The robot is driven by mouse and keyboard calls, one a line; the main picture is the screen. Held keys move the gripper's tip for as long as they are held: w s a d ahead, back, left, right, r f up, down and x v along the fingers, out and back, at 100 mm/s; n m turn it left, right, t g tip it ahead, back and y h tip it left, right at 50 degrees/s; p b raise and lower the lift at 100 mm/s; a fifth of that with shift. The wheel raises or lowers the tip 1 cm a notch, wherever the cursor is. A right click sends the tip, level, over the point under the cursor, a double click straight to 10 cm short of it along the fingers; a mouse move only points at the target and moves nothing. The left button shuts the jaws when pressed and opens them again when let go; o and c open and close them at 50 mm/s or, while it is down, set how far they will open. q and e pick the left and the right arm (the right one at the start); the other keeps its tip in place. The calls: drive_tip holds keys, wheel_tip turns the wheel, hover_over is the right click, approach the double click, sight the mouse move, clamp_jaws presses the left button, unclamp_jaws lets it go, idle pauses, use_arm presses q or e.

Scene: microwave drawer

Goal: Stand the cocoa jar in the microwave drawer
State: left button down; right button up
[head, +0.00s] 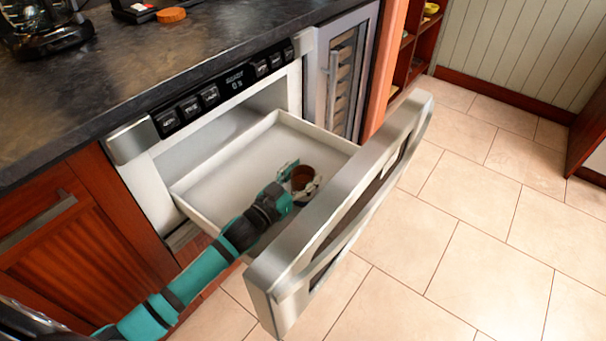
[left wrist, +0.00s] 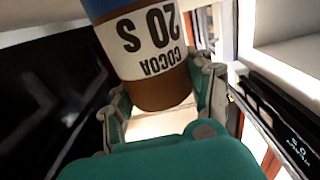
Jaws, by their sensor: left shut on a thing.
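The cocoa jar (head: 304,178) shows its round brown top in the head view, over the front part of the open microwave drawer (head: 228,172). My left gripper (head: 297,180) is shut around the jar. In the left wrist view the jar (left wrist: 148,50) stands between the gripper's fingers (left wrist: 165,105), with a white "COCOA 20 S" label and a blue band. The label reads upside down there, as does the microwave panel. The jar looks roughly upright. Its lower end is hidden in the head view, so I cannot tell whether it touches the drawer floor. My right gripper is not in view.
The drawer's thick steel front (head: 345,215) stands close beyond the jar. The drawer floor towards the microwave is bare. The button panel (head: 235,85) and dark counter (head: 180,50) lie above and behind. A coffee maker (head: 45,25) stands on the counter.

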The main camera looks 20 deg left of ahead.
use_arm(q)
drive_tip(key=shift+c, duration=2.4)
unclamp_jaws()
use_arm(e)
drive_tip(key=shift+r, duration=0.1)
use_arm(q)
drive_tip(key=shift+s+a+r, duration=0.1)
drive_tip(key=shift+s, duration=0.1)
drive_tip(key=p+v, duration=0.1)
drive_tip(key=v, duration=0.6)
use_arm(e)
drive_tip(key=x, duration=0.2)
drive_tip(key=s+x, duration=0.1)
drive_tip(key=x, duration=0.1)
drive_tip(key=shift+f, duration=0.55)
